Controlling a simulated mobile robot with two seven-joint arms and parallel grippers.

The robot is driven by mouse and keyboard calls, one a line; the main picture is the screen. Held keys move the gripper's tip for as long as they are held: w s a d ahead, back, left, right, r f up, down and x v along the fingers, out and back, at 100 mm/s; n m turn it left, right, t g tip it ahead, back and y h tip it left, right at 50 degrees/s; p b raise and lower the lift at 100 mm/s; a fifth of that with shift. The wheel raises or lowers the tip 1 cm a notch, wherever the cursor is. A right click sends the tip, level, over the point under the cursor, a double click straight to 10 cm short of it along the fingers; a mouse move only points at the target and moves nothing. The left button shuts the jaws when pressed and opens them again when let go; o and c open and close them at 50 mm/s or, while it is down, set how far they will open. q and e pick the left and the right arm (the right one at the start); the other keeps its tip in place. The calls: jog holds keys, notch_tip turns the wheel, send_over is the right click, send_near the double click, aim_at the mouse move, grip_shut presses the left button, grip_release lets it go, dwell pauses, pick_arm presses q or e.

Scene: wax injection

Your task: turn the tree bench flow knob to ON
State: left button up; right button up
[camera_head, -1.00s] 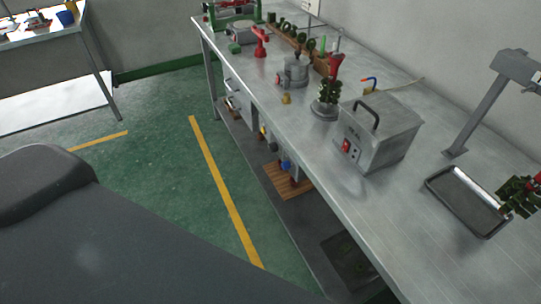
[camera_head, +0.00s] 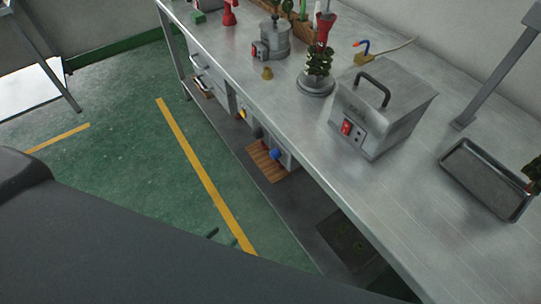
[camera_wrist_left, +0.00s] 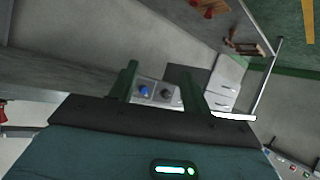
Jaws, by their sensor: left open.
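A grey panel under the front edge of the long metal bench (camera_head: 395,215) carries a blue knob (camera_head: 275,154), a dark knob (camera_head: 258,132) and a small yellow part (camera_head: 242,114). In the left wrist view the panel shows a blue knob (camera_wrist_left: 145,91) beside a dark knob (camera_wrist_left: 166,94). No ON marking is readable, and I cannot tell which knob is the flow knob. My right gripper is out of view.
On the bench stand a metal box (camera_head: 385,110) with a handle and red switch, a wax tree (camera_head: 318,62) on a round base, a metal pot (camera_head: 275,40) and a tray (camera_head: 485,180). A lower shelf (camera_head: 310,215) lies below. The green floor (camera_head: 120,170) in front is open.

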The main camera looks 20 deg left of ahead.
pick_arm(q)
jog(key=w+r+m+t+h+b, duration=0.1)
jog(key=w+h+b, duration=0.1)
jog(key=w, duration=0.4)
jog(key=w+r+t+h+b, duration=0.1)
jog(key=w+b, duration=0.2)
jog(key=w, duration=0.2)
jog(key=m+h+b, duration=0.2)
jog(key=h+b, duration=0.1)
jog(key=h, duration=0.1)
send_near(272, 156)
jog(key=shift+t, duration=0.4)
jog(key=shift+f+x, duration=0.15)
jog(key=shift+x, duration=2)
jog(key=shift+f+x, duration=0.15)
jog(key=shift+x, duration=2)
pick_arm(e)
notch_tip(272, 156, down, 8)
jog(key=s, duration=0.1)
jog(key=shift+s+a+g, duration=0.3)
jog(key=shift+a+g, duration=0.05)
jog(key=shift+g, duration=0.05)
pick_arm(q)
jog(key=shift+p, duration=0.3)
jog(key=c, duration=1)
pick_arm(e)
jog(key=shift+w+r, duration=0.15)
